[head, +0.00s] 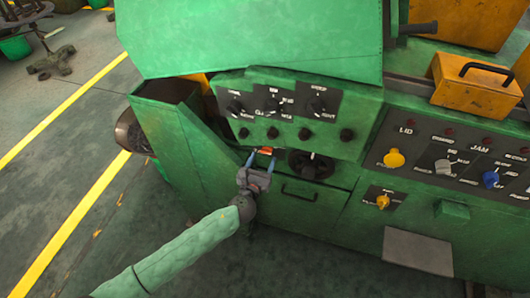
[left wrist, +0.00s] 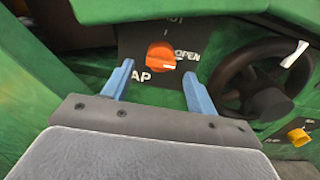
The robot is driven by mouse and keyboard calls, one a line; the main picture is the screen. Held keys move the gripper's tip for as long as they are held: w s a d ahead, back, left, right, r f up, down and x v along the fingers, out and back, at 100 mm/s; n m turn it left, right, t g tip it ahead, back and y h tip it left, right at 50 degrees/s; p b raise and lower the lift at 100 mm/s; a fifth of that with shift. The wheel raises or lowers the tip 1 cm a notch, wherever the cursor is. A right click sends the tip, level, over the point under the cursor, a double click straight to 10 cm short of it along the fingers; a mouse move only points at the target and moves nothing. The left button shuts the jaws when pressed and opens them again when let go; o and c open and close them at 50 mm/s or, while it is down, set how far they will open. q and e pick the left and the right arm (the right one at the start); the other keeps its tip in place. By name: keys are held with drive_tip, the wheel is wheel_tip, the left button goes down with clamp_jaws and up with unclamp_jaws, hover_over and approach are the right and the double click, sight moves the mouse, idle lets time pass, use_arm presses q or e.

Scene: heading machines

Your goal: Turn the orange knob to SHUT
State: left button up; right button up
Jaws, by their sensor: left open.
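The orange knob (left wrist: 162,55) sits on a dark panel in the left wrist view, with OPEN printed to its right and AP at its lower left. In the head view the knob (head: 266,150) is small, on the green machine front. My left gripper (left wrist: 158,69) is open, its two blue fingers on either side of the knob and apart from it. It also shows in the head view (head: 261,160). My right gripper is not in view.
A black handwheel (head: 310,165) is close to the right of the knob. Above is a panel of black knobs (head: 275,104). A drawer handle (head: 299,191) is below. Yellow (head: 394,158) and blue (head: 491,180) knobs are further right. Open floor lies at left.

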sight(265, 153)
use_arm(q)
drive_tip(key=p+x, duration=0.1)
drive_tip(key=x, duration=0.2)
drive_tip(key=shift+w+d+r, duration=0.1)
drive_tip(key=shift+w+d, duration=0.05)
drive_tip(key=shift+w, duration=0.15)
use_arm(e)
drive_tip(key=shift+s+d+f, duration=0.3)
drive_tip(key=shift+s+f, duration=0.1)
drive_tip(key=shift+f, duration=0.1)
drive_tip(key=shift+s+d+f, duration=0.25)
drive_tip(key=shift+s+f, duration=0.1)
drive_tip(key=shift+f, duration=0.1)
use_arm(q)
drive_tip(key=c, duration=1)
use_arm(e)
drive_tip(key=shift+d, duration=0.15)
